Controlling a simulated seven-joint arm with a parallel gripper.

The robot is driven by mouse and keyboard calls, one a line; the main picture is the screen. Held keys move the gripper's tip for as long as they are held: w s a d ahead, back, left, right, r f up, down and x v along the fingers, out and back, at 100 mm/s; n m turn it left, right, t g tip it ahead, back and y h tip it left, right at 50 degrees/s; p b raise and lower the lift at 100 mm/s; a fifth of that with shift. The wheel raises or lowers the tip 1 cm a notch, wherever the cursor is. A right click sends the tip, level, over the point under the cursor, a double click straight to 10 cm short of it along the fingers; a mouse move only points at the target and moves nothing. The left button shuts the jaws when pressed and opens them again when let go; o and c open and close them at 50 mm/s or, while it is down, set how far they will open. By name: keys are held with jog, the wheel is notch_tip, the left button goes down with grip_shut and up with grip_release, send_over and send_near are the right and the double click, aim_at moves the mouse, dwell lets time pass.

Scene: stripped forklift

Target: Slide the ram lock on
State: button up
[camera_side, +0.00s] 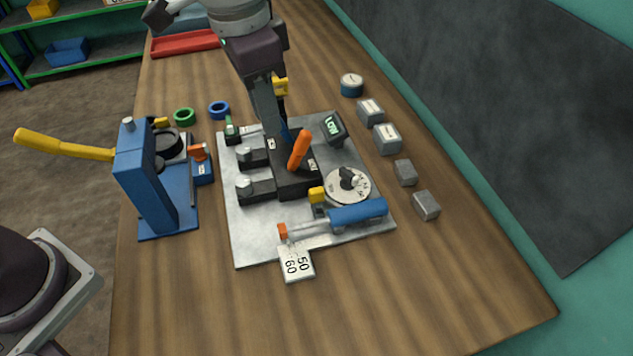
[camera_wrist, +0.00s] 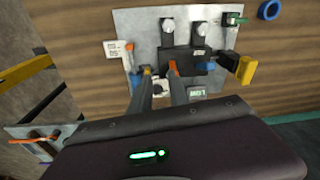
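The ram (camera_side: 357,212) is a blue cylinder with a silver rod and an orange end (camera_side: 283,231), lying along the front of the metal plate (camera_side: 245,240). In the wrist view the blue cylinder (camera_wrist: 135,82) is partly behind the left finger. A small yellow-topped dark piece (camera_side: 317,195) stands beside the ram; I cannot tell whether it is the ram lock. My gripper (camera_side: 277,128) hangs above the back of the plate, near an orange lever (camera_side: 299,150). In the wrist view my gripper (camera_wrist: 160,82) shows two fingers apart, with nothing seen between them.
A yellow-handled upright (camera_wrist: 246,70) stands close to my gripper. A round dial (camera_side: 347,186), a tilted display (camera_side: 333,127) and black clamps (camera_side: 255,188) are on the plate. A blue pump (camera_side: 145,180) stands left. Grey blocks (camera_side: 387,138) line the right. The front table is clear.

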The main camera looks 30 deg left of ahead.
jog(key=m+g, duration=0.1)
jog(key=m, duration=0.1)
send_over(317, 190)
notch_tip(317, 190, down, 8)
jog(key=shift+r, duration=0.1)
notch_tip(317, 190, down, 7)
jog(key=shift+f, duration=0.1)
grip_shut()
dwell(0.7)
